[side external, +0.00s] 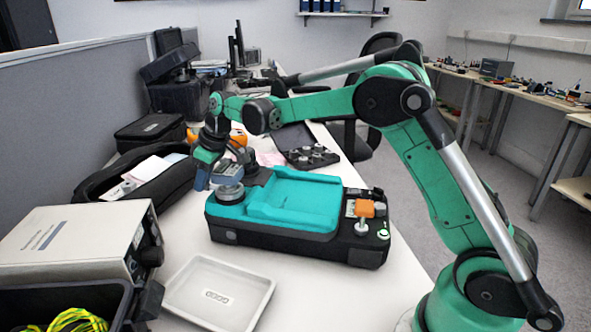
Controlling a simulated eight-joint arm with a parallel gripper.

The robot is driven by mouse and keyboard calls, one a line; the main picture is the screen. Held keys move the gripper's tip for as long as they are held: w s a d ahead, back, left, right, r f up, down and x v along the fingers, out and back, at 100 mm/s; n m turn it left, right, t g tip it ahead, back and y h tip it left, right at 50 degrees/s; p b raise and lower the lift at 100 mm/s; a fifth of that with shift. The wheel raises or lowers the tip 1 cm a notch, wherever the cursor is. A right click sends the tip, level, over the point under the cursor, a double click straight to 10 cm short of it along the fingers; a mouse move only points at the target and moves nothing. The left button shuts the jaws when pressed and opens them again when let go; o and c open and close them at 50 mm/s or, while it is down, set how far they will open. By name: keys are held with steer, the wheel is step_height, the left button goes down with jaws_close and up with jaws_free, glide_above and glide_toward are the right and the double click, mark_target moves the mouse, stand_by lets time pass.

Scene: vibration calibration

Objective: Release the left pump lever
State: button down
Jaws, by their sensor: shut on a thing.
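A black and teal device (290,205) lies on the white table. My gripper (203,180) points down at the device's left end, beside the disc. It is shut on a small part there, which is mostly hidden by the fingers. A blue-grey block (227,171) shows right beside the fingers. I cannot make out a pump lever clearly.
A shallow white tray (218,292) stands in front of the device. A white box instrument (75,243) and an open black case (140,185) are to the left. A dark tray with round parts (308,150) lies behind. Bare table lies between tray and device.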

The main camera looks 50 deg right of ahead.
steer(key=c, duration=0.8)
jaws_free()
steer(key=shift+o, duration=0.2)
steer(key=shift+v, duration=2.85)
